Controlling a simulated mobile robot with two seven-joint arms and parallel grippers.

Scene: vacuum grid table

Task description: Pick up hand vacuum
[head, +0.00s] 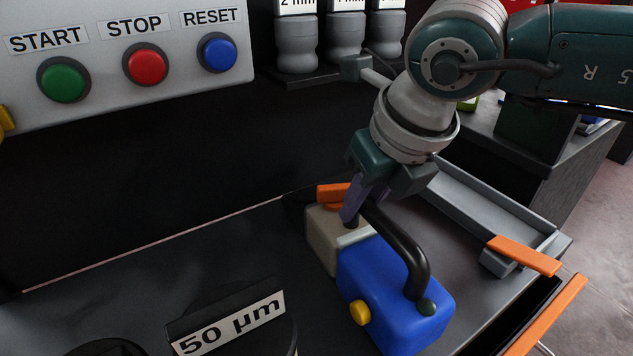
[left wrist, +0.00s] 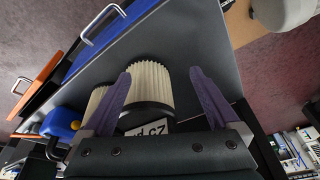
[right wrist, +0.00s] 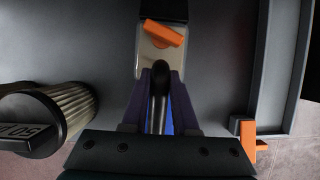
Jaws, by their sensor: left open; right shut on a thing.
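The hand vacuum (head: 390,285) has a blue body, a pale front section with an orange part on top, a yellow knob and a black looped handle. It sits on the dark table in the head view. My right gripper (head: 352,212) is shut on the vacuum's black handle. The right wrist view shows its purple fingers (right wrist: 158,85) on both sides of the handle. My left gripper (left wrist: 165,85) is open and empty in the left wrist view, with pleated filters beyond its fingers. The blue vacuum body (left wrist: 62,122) shows at that view's left.
A filter labelled 50 µm (head: 232,320) stands left of the vacuum; its pleats show in the right wrist view (right wrist: 72,105). A grey tray (head: 480,215) with an orange handle lies to the right. A panel (head: 125,60) with START, STOP and RESET buttons stands behind.

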